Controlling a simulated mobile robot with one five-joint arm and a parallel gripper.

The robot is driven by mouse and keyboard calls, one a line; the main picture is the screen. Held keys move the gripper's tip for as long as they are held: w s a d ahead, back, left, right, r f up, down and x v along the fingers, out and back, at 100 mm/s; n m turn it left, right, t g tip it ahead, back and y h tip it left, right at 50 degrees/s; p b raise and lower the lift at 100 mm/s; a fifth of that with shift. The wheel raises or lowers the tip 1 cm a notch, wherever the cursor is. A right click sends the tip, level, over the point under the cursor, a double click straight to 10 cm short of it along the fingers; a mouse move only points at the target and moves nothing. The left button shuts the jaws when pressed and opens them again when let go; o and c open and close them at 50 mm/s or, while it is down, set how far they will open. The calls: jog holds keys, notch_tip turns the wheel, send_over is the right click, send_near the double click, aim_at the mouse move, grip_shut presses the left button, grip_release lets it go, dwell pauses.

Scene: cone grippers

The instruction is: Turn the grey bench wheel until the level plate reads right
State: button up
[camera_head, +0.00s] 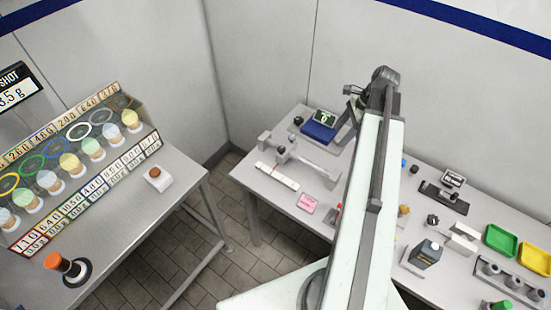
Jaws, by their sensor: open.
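My arm rises through the middle of the head view, and my gripper (352,93) is at its far upper end, pointing left. It appears empty, above the back of the right bench; its fingers are small and partly hidden by the wrist. I cannot surely pick out the grey bench wheel. A grey fixture with a bar and dark knobs (286,142) lies on the bench at left, below and left of my gripper. A small plate with dark markings (453,179) stands behind a dark rail at right; its reading is illegible. My arm hides part of the bench.
A blue device with a small display (319,130) sits near the back edge. A white strip (278,176) and a pink block (307,203) lie in front. Green (500,240) and yellow trays are at right. A sloped rack (75,165) fills the left table. Tiled floor separates both tables.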

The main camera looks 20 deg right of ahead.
jog(key=w+a+f+n+b, duration=0.1)
jog(key=a+f+n, duration=0.1)
jog(key=a, duration=0.6)
jog(key=w+a+f+n+g+h+b, duration=0.1)
jog(key=a+n, duration=0.3)
jog(key=a, duration=0.4)
jog(key=w+a+f+n+b, duration=0.2)
jog(key=w+a+f+n, duration=0.1)
jog(key=a, duration=0.5)
jog(key=shift+w+g+b, duration=0.2)
jog(key=shift+g+b, duration=0.2)
jog(key=s+a+f+n+h, duration=0.1)
jog(key=a+n+h, duration=0.2)
jog(key=a+n, duration=0.5)
jog(key=n, duration=0.4)
jog(key=shift+s+f+n+b, duration=0.15)
jog(key=shift+s+n+b, duration=0.15)
jog(key=shift+n, duration=0.1)
